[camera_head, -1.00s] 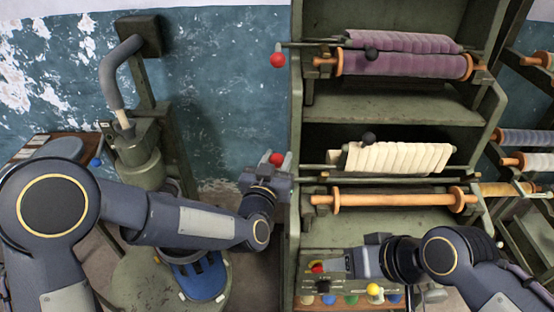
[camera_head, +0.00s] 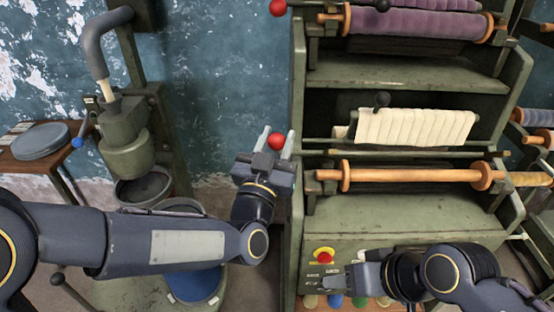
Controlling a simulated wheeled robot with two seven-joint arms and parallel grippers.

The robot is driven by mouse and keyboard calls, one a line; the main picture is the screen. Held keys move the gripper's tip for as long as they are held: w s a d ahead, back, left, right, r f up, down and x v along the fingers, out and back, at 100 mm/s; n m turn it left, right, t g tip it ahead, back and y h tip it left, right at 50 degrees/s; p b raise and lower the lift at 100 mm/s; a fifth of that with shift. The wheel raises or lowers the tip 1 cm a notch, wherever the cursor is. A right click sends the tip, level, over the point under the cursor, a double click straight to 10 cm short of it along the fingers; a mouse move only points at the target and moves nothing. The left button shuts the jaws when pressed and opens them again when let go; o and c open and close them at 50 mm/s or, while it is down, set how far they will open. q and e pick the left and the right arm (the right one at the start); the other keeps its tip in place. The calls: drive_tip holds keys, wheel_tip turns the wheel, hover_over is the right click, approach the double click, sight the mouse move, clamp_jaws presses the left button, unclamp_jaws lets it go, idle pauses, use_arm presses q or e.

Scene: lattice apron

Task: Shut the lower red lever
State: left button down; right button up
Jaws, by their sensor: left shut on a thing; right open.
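The lower red lever's round knob (camera_head: 276,142) is at the left side of the green machine (camera_head: 298,200), level with the cream cloth roll. My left gripper (camera_head: 276,138) is shut on it, with one finger on each side of the ball. The lever's shaft is mostly hidden behind the fingers. An upper red knob (camera_head: 278,7) shows at the top edge, above the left gripper. My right gripper (camera_head: 326,281) is open and empty in front of the lower control panel, just below a red button (camera_head: 324,255) on a yellow base.
The cream cloth roll (camera_head: 415,127) and a bare orange roller (camera_head: 410,175) lie across the machine, right of the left gripper. A purple roll (camera_head: 420,24) is above. A grey-green press with a curved handle (camera_head: 97,42) stands at left. A blue-topped stool (camera_head: 195,285) is below my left arm.

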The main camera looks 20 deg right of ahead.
use_arm(q)
drive_tip(key=s+f+m+t+h+b, duration=0.1)
drive_tip(key=f+b, duration=0.3)
drive_tip(key=b, duration=0.9)
drive_tip(key=s+a+f+m+t+h+b, duration=0.1)
drive_tip(key=f+b, duration=0.4)
drive_tip(key=b, duration=0.8)
drive_tip(key=shift+s+f+m+t+h+b, duration=0.25)
drive_tip(key=shift+s+m+t+h+b, duration=0.2)
drive_tip(key=shift+s+h, duration=0.8)
drive_tip(key=c, duration=1)
unclamp_jaws()
drive_tip(key=shift+a, duration=0.1)
drive_tip(key=shift+r, duration=0.1)
drive_tip(key=v, duration=0.7)
drive_tip(key=shift+s+a+f, duration=0.2)
drive_tip(key=shift+f, duration=0.15)
drive_tip(key=shift+w, duration=0.1)
